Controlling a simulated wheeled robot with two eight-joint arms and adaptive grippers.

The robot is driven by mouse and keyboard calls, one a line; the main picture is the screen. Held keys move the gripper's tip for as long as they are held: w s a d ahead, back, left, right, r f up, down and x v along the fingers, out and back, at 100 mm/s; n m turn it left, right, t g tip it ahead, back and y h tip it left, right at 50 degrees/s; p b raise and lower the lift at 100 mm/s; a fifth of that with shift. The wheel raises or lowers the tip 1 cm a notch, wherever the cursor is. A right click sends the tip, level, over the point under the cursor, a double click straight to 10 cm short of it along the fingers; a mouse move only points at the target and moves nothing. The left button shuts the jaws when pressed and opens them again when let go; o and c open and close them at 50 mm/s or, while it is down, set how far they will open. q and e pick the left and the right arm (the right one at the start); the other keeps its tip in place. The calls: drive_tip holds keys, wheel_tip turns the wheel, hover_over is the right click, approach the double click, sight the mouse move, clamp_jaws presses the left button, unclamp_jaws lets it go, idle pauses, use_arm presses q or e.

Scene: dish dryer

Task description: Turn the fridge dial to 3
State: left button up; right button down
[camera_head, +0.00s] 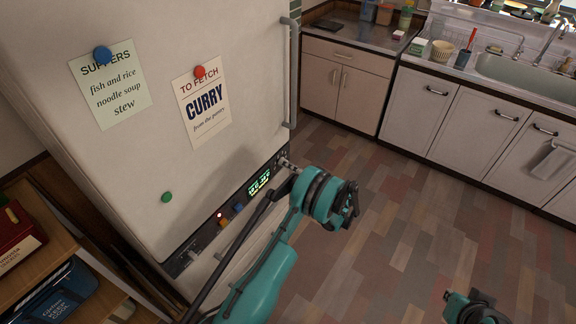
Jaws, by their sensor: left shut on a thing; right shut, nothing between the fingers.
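The white fridge (150,160) fills the left of the view, with a black control panel (207,243) along its lower front. The panel has a small green lit display (259,183), too small to read. My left gripper (288,165) is at the right end of this panel, its fingers shut on the fridge dial there. The dial is mostly hidden by the fingers, so its setting cannot be told. My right gripper (476,308) shows partly at the bottom right edge, shut and empty, far from the fridge.
An orange button (223,221) and a blue button (238,207) sit left of the display. A vertical handle (292,75) runs up the fridge's right edge. Shelves with boxes (15,237) stand at the lower left. The wooden floor (400,210) before the counter is clear.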

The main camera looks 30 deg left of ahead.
use_arm(q)
drive_tip(key=m, duration=1.3)
drive_tip(key=shift+m, duration=0.4)
idle(0.4)
drive_tip(key=o, duration=1.2)
drive_tip(key=d, duration=0.8)
drive_tip(key=s+d, duration=0.1)
drive_tip(key=d, duration=0.3)
drive_tip(key=shift+w, duration=0.1)
